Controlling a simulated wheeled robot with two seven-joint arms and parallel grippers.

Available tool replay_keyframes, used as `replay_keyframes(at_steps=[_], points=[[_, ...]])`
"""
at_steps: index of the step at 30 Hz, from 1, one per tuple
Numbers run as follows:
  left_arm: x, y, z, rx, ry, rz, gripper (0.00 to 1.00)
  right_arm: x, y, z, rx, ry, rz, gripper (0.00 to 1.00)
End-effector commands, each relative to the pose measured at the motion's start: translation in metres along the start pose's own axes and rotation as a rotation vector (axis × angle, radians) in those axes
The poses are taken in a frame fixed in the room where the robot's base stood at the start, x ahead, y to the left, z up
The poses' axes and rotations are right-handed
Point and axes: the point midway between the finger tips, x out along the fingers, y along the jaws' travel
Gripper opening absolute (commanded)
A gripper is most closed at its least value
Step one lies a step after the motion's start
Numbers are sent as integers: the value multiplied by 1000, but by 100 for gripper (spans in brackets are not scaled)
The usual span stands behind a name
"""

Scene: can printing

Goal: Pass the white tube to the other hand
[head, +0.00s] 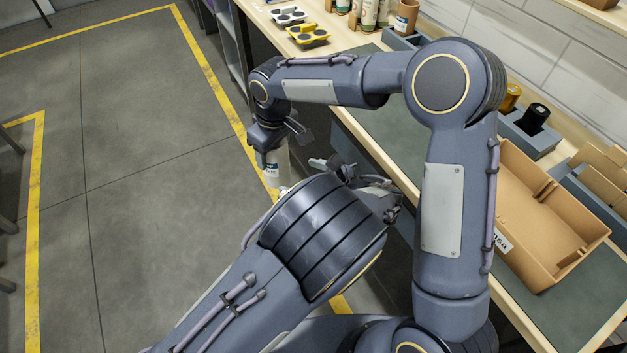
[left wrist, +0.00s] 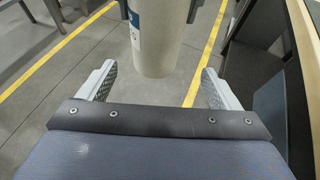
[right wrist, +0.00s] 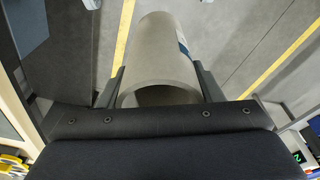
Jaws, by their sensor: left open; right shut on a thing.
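The white tube (head: 275,163) hangs roughly upright under my right gripper (head: 270,146), which is shut on it near its upper end. In the right wrist view the tube (right wrist: 165,50) sits between the fingers, with its hollow near end towards the palm and a blue marking on its side. My left gripper (left wrist: 157,74) is open; the lower end of the tube (left wrist: 155,50) is just ahead of its fingertips, roughly centred, with no visible contact. In the head view my left forearm hides most of the left gripper.
The workbench (head: 400,125) runs along the right, with a cardboard tray (head: 545,228), a grey bin holding a black item (head: 535,117) and a yellow holder (head: 309,34). The floor (head: 150,130) to the left is clear. My two arms are close together around the tube.

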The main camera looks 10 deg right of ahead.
Motion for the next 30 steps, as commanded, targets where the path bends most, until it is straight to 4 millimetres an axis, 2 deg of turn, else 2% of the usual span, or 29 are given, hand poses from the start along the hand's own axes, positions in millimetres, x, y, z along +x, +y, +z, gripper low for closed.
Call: replay_keyframes(at_steps=[6, 13, 18, 26, 30], points=[[44, 1, 0, 0, 1, 5, 85, 0, 0, 0, 0, 0, 0, 24], [76, 1, -1, -1, 2, 3, 85, 0, 0, 0, 0, 0, 0, 24], [85, 0, -1, -1, 3, 1, 85, 0, 0, 0, 0, 0, 0, 24], [86, 0, -1, -1, 3, 0, 85, 0, 0, 0, 0, 0, 0, 24], [86, 0, -1, -1, 3, 1, 70, 0, 0, 0, 0, 0, 0, 24]])
